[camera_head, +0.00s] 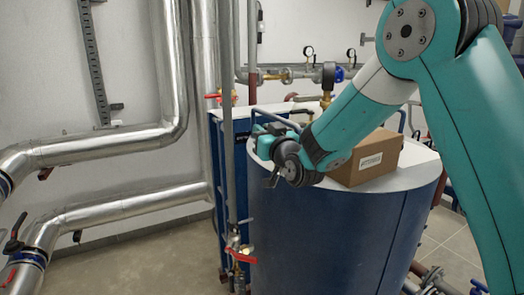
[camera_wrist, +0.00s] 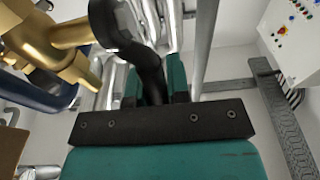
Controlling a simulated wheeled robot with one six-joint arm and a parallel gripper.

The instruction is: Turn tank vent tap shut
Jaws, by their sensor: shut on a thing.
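The tank vent tap shows in the wrist view as a brass body (camera_wrist: 45,42) at the upper left with a curved black lever (camera_wrist: 128,40). My gripper (camera_wrist: 152,88) has its two teal fingers on either side of the lever and is shut on it. In the head view my gripper (camera_head: 264,140) is at the left rim of the blue tank (camera_head: 320,235), by its pale top. The tap cannot be made out there, behind my gripper and wrist. The lever's exact angle to the tap's bore is hard to tell.
A cardboard box (camera_head: 370,160) sits on the tank top, close to my forearm. A thin upright pipe (camera_head: 228,130) stands left of the tank, with a red-handled valve (camera_head: 240,256) low down. Silver pipes (camera_head: 110,205) run along the left wall. Floor is free at lower left.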

